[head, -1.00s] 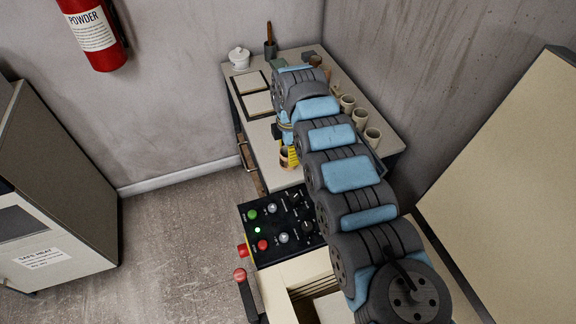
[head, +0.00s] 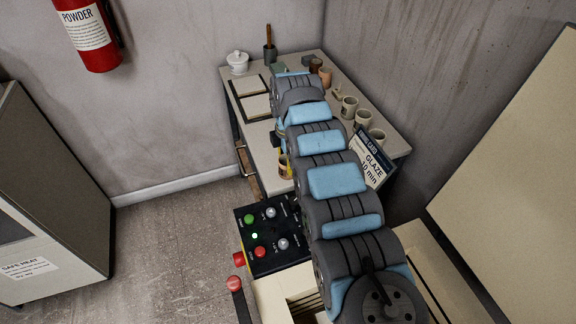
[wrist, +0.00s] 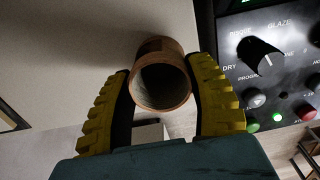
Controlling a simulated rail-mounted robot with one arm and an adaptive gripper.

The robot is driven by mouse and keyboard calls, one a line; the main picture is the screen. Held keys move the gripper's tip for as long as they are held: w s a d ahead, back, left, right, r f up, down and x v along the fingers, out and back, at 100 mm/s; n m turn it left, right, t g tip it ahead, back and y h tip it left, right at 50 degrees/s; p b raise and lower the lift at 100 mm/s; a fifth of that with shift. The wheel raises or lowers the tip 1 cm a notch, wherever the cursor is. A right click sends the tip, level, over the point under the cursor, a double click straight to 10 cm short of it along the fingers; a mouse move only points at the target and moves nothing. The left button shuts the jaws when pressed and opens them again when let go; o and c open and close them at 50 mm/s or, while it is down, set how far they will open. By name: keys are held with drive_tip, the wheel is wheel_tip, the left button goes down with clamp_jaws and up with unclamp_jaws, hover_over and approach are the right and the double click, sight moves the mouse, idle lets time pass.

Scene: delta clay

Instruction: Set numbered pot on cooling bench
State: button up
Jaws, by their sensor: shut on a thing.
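In the wrist view, a brown clay pot (wrist: 162,84) sits between the two yellow ribbed fingers of my gripper (wrist: 163,100), which is shut on it. The pot's round open mouth faces the camera; no number on it is readable. In the head view, my gripper (head: 284,166) shows only partly, beside my arm and in front of the bench's near-left edge. The cream bench (head: 246,134) stands against the walls, with my arm hiding its middle. I cannot tell from these views how high the pot is above the bench.
Square tiles (head: 256,107), a white lidded jar (head: 237,62) and a brush pot (head: 270,53) stand at the bench's back left. Several cups (head: 349,107) line its right side by a glaze card (head: 371,163). A black control panel (head: 266,240) is in front.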

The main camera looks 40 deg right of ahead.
drive_tip(key=shift+w+r, duration=0.1)
drive_tip(key=shift+w, duration=0.05)
drive_tip(key=o, duration=1.2)
wheel_tip(320, 180, up, 12)
drive_tip(key=p, duration=0.2)
drive_tip(key=shift+p, duration=0.4)
drive_tip(key=shift+r, duration=0.1)
